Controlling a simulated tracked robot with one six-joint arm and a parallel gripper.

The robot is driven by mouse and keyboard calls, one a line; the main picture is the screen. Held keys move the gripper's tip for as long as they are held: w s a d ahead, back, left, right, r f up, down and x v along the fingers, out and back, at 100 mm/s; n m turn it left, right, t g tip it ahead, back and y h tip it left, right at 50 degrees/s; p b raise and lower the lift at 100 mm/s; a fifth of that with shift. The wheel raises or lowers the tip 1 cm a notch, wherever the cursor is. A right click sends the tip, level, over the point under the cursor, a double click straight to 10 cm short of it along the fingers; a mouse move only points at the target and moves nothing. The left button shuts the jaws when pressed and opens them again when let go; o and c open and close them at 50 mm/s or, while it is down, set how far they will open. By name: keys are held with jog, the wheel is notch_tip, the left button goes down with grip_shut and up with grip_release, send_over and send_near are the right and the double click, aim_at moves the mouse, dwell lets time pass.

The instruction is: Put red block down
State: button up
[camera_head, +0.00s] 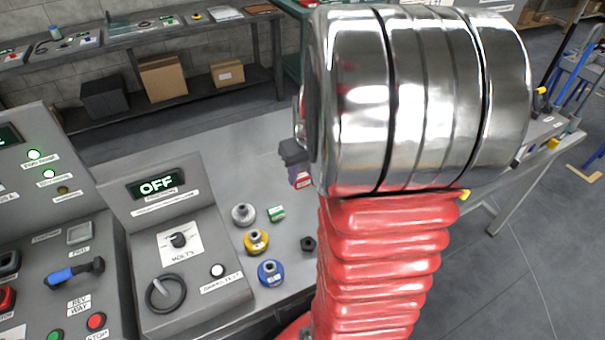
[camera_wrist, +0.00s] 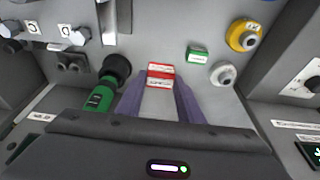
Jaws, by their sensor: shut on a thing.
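My gripper (camera_wrist: 161,82) is shut on the red block (camera_wrist: 160,72), which has white labels and sits between the purple fingertips in the wrist view. In the head view the red block (camera_head: 301,179) shows in part below my dark gripper (camera_head: 296,158), beside my red and chrome arm. The block appears to be over the grey table (camera_head: 225,165). I cannot tell whether its underside touches the surface. My arm hides part of the gripper and the table behind it.
A green block (camera_head: 277,213), a silver knob (camera_head: 243,214), a yellow one (camera_head: 256,242) and a blue one (camera_head: 270,272) stand nearby. A small black part (camera_head: 308,244) lies near my arm. A green cylindrical tool (camera_wrist: 104,92) is close left of my fingers. A control box (camera_head: 180,245) borders the table.

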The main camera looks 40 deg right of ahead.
dwell(0.3)
jog(key=shift+w+d+r, duration=0.1)
jog(key=shift+r, duration=0.05)
jog(key=w+a+r, duration=0.2)
jog(key=w+a, duration=0.1)
jog(key=w, duration=0.5)
jog(key=w+a+r, duration=0.2)
jog(key=w+a, duration=0.1)
jog(key=w, duration=0.6)
jog(key=w+a+f+n, duration=0.1)
jog(key=w+a, duration=0.4)
jog(key=a, duration=0.6)
jog(key=w+a+f+n, duration=0.2)
jog(key=w+a, duration=0.3)
jog(key=a, duration=0.5)
jog(key=shift+a+f+y, duration=0.4)
jog(key=shift+f, duration=0.15)
jog(key=shift+d, duration=0.15)
